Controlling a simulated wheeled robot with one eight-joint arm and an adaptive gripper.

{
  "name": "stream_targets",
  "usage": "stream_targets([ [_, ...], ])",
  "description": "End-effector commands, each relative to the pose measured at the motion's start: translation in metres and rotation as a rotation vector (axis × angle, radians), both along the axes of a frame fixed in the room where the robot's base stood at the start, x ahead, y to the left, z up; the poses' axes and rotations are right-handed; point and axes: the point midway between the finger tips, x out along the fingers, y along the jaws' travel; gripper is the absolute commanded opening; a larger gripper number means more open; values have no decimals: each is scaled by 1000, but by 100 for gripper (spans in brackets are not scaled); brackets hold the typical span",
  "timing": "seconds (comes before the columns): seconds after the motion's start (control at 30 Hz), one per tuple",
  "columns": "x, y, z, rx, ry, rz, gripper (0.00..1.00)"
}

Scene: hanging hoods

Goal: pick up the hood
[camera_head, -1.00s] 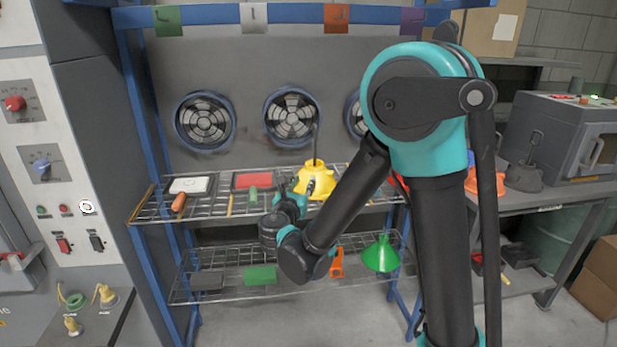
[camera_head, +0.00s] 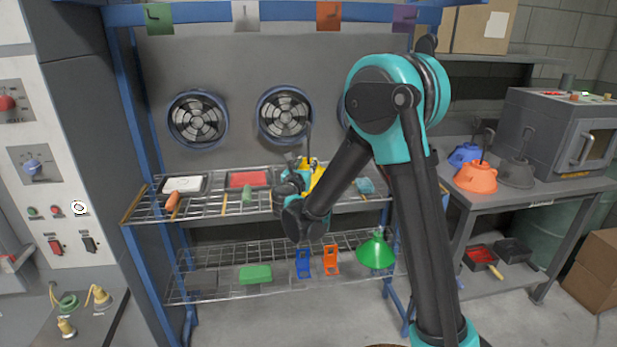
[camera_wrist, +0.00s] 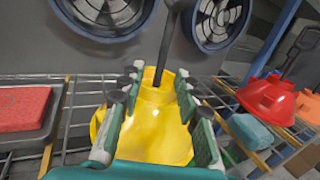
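A yellow hood (camera_head: 317,176) with a dark upright rod stands on the upper wire shelf, partly hidden by my arm. In the wrist view the yellow hood (camera_wrist: 158,125) fills the middle. My gripper (camera_wrist: 160,78) is open, with one green finger on each side of the hood's narrow neck. I cannot tell whether the fingers touch it. In the head view my gripper (camera_head: 300,178) is at the hood, mostly hidden by my wrist.
A red tray (camera_head: 248,179) and white tray (camera_head: 183,185) lie left on the shelf. A red hood (camera_wrist: 266,98) and sponge-like blue block (camera_wrist: 250,131) are right. Orange (camera_head: 476,179), blue (camera_head: 465,155) and grey hoods (camera_head: 516,173) stand on the side bench.

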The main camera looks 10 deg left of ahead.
Motion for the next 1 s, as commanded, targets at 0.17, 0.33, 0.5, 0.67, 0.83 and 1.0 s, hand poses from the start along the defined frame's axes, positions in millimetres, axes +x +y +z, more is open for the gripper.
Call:
stream_targets([
  [0.17,27,-3,0,0,0,-2,33],
  [0.33,42,-5,0,0,0,-1,33],
  [0.5,42,-5,0,0,0,0,33],
  [0.67,42,-5,0,0,0,0,16],
  [0.83,42,-5,0,0,0,0,0],
  [1.0,42,-5,0,0,0,0,0],
])
